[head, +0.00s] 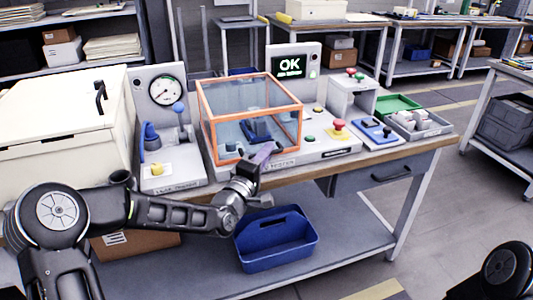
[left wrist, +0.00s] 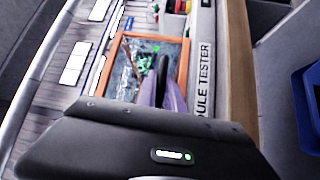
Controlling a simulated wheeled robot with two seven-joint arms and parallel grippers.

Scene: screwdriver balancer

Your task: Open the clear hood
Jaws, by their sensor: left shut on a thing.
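The clear hood (head: 250,97) is a see-through box with an orange frame. It sits down over the tester base (head: 312,152), with a dark blue part (head: 257,130) inside it. In the left wrist view the orange frame (left wrist: 107,68) shows beyond my fingers. My left gripper (head: 265,152) is at the hood's lower front edge, with its purple-grey fingers shut on the hood there. The fingers also show in the left wrist view (left wrist: 170,88), and they hide the exact spot they grip. My right gripper is out of view.
A gauge unit (head: 163,92) stands left of the hood. An OK screen (head: 290,66) stands behind it. A red button (head: 338,124), green tray (head: 397,104) and grey bin (head: 420,125) are at right. A blue tote (head: 275,240) is on the lower shelf.

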